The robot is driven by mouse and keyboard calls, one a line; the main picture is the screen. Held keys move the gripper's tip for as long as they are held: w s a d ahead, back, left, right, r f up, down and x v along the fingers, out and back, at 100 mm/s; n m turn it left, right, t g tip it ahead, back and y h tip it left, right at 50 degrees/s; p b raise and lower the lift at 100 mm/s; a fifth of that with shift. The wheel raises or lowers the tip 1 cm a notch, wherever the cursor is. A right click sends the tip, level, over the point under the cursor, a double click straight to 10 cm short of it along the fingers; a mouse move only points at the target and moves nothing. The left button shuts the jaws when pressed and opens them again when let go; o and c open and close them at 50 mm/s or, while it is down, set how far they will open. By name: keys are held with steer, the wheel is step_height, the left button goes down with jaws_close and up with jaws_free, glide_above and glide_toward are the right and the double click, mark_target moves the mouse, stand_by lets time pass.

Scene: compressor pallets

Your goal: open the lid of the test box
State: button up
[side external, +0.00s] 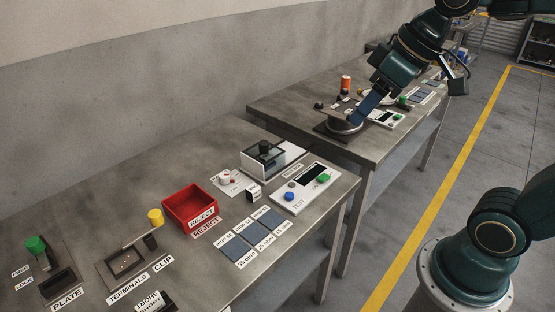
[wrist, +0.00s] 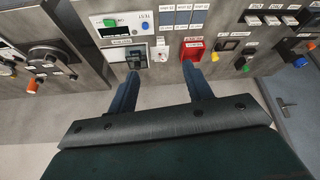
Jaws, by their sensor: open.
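The test box (side external: 264,160) stands at the back of the near bench, with dark-edged see-through sides and a dark shape showing inside. Its lid looks shut, though the picture is small. In the wrist view the test box (wrist: 128,53) lies just beyond the left fingertip, beside the panel marked TEST. My gripper (wrist: 163,80) is open and empty, its two blue fingers apart. In the side view my gripper (side external: 368,104) hangs tilted in the air, in line with the second bench's items, right of and apart from the test box.
The TEST panel (side external: 305,187) with blue and green buttons is in front of the box. A small white unit (side external: 230,180) and the red REJECT bin (side external: 190,205) stand to its left. The second bench (side external: 290,105) carries a dark round fixture (wrist: 48,55).

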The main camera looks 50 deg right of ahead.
steer(key=w+d+f+n+g+y, duration=0.1)
steer(key=w+d+n+y, duration=0.15)
steer(key=w, duration=0.75)
steer(key=w+d+f+n+y, duration=0.1)
steer(key=w+d+n, duration=0.2)
steer(key=w, duration=0.7)
steer(key=w+d+f+n+y, duration=0.2)
steer(key=w+d+f+n, duration=0.1)
steer(key=w+d+f, duration=0.35)
steer(key=n+y, duration=0.2)
glide_toward(265, 142)
steer(key=v, duration=0.3)
steer(key=shift+a+r+h, duration=0.15)
steer(key=shift+r+h, duration=0.1)
steer(key=shift+r, duration=0.1)
steer(key=x, duration=1.3)
steer(key=shift+a+f, duration=0.25)
steer(key=shift+f, duration=0.05)
